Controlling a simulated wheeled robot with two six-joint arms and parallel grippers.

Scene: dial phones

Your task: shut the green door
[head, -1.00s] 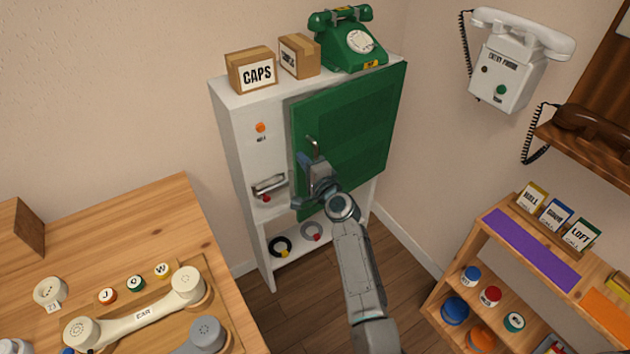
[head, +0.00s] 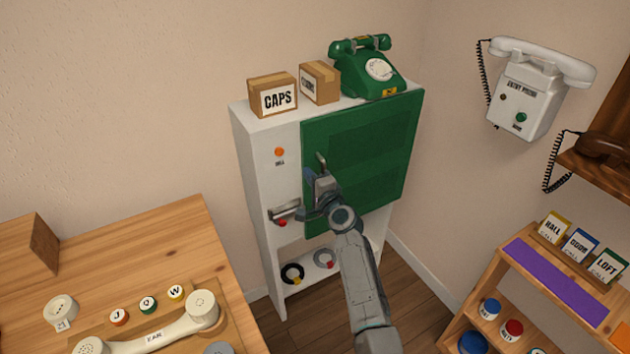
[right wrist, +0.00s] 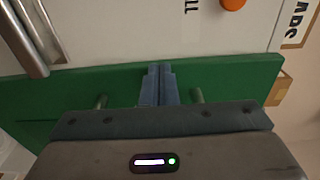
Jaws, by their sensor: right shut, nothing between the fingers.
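The green door (head: 375,150) is on the front of the white cabinet (head: 262,190), its free edge at left. It lies close to the cabinet front; I cannot tell whether a narrow gap is left. Its upright metal handle (head: 321,163) shows just above my right gripper (head: 322,182). That gripper is shut and empty, at the door's handle side. In the right wrist view its fingers (right wrist: 158,85) lie over the green door (right wrist: 230,80) between two metal posts of the handle (right wrist: 197,95). Whether the fingertips touch the door is unclear. My left gripper is out of view.
A green phone (head: 370,70) and two boxes, one marked CAPS (head: 273,95), stand on the cabinet. An orange knob (head: 279,152) and a metal bar handle (head: 284,211) are left of the door. A wooden desk (head: 120,250) and a shelf unit (head: 560,285) flank it.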

